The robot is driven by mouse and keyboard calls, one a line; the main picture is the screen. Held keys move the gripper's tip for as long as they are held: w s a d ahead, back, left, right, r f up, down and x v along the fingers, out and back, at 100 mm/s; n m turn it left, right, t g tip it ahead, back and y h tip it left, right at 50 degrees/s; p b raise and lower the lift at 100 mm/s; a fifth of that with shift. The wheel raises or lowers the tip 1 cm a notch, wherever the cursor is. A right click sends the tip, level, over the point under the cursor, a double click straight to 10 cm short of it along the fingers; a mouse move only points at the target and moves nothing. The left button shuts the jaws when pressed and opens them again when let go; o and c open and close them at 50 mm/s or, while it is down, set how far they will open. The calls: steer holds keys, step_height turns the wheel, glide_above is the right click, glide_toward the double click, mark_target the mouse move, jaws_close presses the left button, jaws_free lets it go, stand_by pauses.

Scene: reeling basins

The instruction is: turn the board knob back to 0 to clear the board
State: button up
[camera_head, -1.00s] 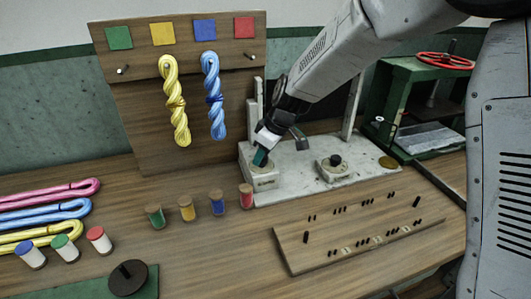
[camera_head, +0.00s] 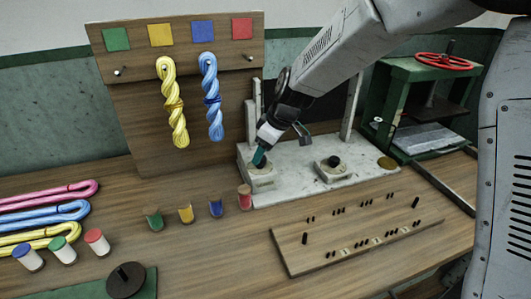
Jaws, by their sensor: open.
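My gripper (camera_head: 259,157) points down at the pale block (camera_head: 262,181) on the left end of the white stand. Its teal fingertips are open and at the top of this block. Any knob there is hidden by the fingers, and I cannot tell whether they touch it. A black knob (camera_head: 334,161) sits on a second pale block to the right, apart from my gripper. No 0 mark or dial reading is legible. The wooden board (camera_head: 130,105) behind carries a yellow hank (camera_head: 172,105) and a blue hank (camera_head: 212,100) on pegs.
A slotted wooden plank (camera_head: 290,259) lies at the front right. Looped hanks (camera_head: 45,212) and a dark disc (camera_head: 126,281) are at the left. A green press (camera_head: 400,100) stands at the back right.

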steer(key=v, duration=0.6)
